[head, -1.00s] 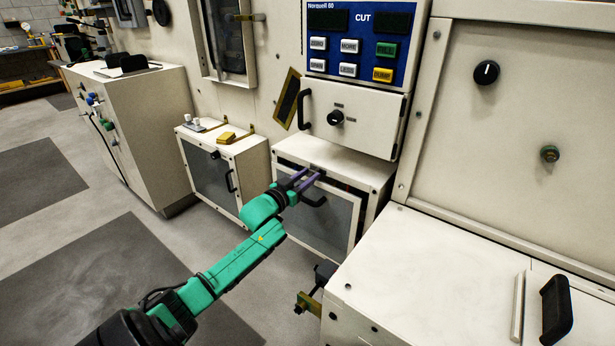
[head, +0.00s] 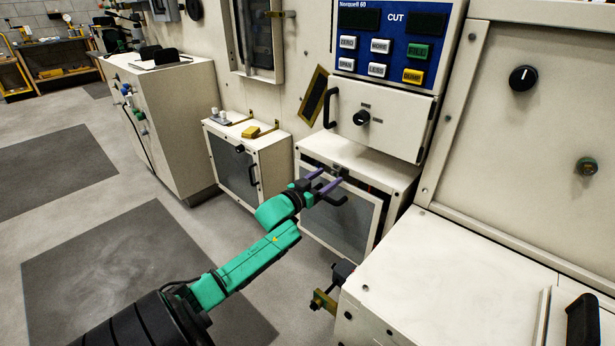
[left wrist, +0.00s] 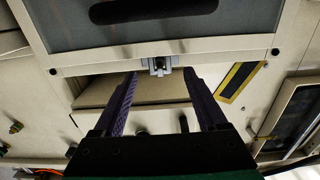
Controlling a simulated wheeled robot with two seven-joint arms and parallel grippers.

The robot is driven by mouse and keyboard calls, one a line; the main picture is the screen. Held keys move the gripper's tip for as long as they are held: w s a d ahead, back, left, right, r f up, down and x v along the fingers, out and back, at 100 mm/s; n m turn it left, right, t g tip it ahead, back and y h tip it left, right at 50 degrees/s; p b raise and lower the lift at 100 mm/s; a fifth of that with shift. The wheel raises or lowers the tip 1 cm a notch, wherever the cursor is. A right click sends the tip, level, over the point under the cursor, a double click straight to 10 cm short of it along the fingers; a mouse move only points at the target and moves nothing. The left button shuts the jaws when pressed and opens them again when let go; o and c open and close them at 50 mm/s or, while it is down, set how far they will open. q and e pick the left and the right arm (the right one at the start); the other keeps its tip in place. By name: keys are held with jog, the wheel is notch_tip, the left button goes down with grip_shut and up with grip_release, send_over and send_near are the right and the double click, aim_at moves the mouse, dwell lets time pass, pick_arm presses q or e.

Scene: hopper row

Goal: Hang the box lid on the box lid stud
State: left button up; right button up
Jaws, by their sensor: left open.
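The box lid appears to be the grey-paned, cream-framed panel (head: 340,222) on the front of the low box below the control panel. It leans out at the top, with a dark gap behind its upper edge. My left gripper (head: 326,181) is open at that upper edge, just above the black handle (head: 335,200). In the left wrist view, the lid (left wrist: 110,58) fills the top, and the open fingers (left wrist: 160,74) lie on either side of a small grey latch piece (left wrist: 160,64). I cannot tell whether they touch it. I cannot single out the lid stud. My right gripper is not in view.
A similar closed box (head: 270,160) stands to the left, with a yellow block (head: 251,132) on top. A white bench (head: 440,270) is close on the right. The floor at left is clear.

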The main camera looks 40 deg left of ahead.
pick_arm(q)
jog(key=s+p, duration=0.2)
jog(key=s, duration=1)
jog(key=shift+s+d+r, duration=0.15)
jog(key=shift+s+r, duration=0.05)
jog(key=shift+s, duration=0.1)
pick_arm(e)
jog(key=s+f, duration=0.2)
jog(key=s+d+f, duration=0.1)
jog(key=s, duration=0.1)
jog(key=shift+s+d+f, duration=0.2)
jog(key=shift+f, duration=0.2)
